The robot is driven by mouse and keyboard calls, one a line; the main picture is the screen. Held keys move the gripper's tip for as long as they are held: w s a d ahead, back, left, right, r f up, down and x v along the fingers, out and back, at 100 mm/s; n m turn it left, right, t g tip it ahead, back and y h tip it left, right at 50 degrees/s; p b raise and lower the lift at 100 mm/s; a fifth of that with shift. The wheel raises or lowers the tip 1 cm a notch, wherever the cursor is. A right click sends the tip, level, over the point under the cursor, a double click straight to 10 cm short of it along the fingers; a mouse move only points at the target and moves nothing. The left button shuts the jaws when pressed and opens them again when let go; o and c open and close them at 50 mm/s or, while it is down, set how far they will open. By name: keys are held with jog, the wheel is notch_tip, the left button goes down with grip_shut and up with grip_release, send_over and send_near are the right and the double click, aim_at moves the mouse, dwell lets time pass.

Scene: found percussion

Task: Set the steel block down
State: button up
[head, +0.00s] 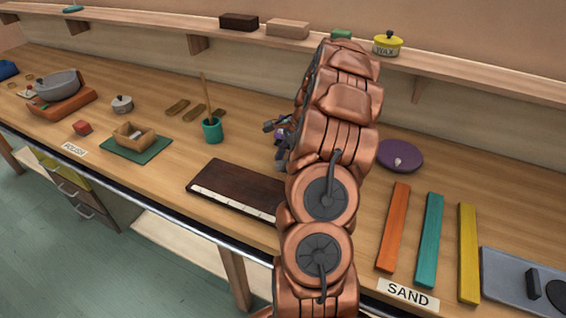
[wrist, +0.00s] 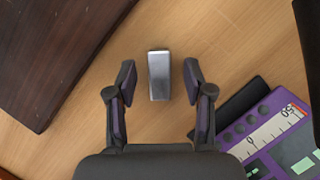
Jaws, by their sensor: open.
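The steel block (wrist: 159,76) is a small grey metal block, seen from above in the wrist view against the wooden bench top. It appears to rest on the bench. My gripper (wrist: 159,85) is open, with one finger on each side of the block and a clear gap between each finger and the block. In the head view my gripper (head: 281,134) shows only in part beside my copper-coloured arm, and the block is hidden there.
A dark wooden board (head: 235,188) lies left of my arm. A purple device with a scale (wrist: 268,130) sits close to the right finger in the wrist view. A teal cup (head: 212,131) stands further left. Orange, teal and yellow bars (head: 467,250) lie at right.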

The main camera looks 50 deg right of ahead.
aim_at(278, 163)
grip_shut()
dwell(0.4)
dwell(0.4)
jog(key=shift+r+b, duration=0.9)
jog(key=shift+r, duration=0.85)
jog(key=s+a+b, duration=0.1)
jog(key=s+a, duration=0.1)
jog(key=a, duration=0.2)
jog(key=s+a+b, duration=0.1)
jog(key=s+a, duration=0.2)
jog(key=s+a+r+b, duration=0.1)
jog(key=s+a, duration=0.1)
jog(key=a, duration=0.2)
jog(key=shift+s+a+r+b, duration=0.1)
jog(key=shift+s+a+b, duration=0.2)
jog(key=shift+b, duration=0.05)
jog(key=shift+s+a+r, duration=0.15)
jog(key=shift+s+a, duration=0.45)
jog(key=shift+a, duration=0.25)
jog(key=shift+r, duration=0.1)
